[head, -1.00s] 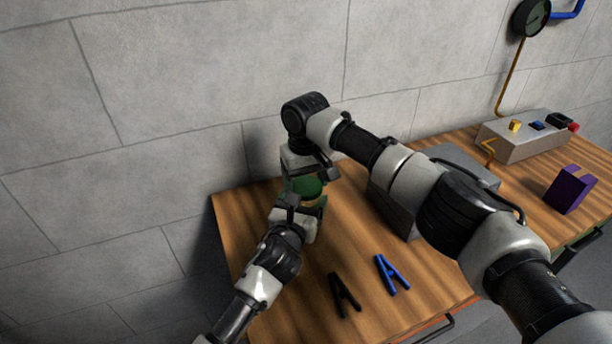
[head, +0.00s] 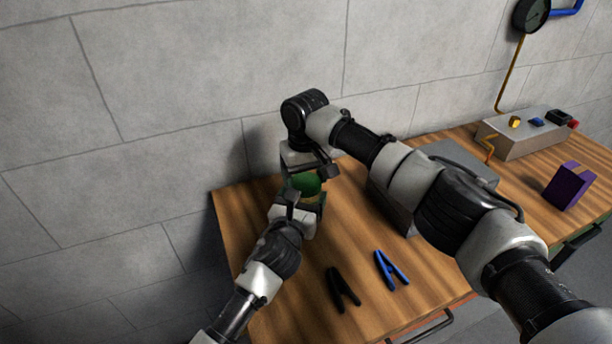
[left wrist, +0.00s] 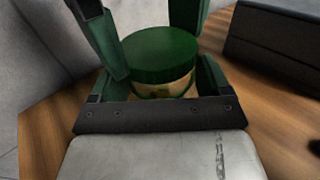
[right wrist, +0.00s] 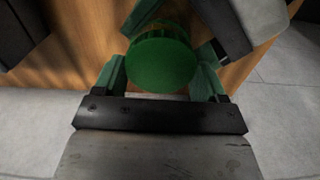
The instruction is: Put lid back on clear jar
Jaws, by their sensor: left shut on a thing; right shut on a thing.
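The green lid (head: 306,184) sits over the top of the clear jar (left wrist: 165,88), whose tan-coloured contents show below the lid in the left wrist view. The lid also shows in the right wrist view (right wrist: 162,62). My left gripper (head: 298,204) is shut on the jar from the front. My right gripper (head: 310,168) comes from above and behind and is shut on the lid. Whether the lid is fully seated on the rim cannot be told. The jar's lower part is hidden by my left gripper.
A black clamp (head: 342,290) and a blue clamp (head: 391,270) lie on the wooden bench (head: 365,240). A grey block (head: 455,162) stands behind my right arm. A purple block (head: 567,186) and a control box (head: 522,136) are at the right. The wall is close behind.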

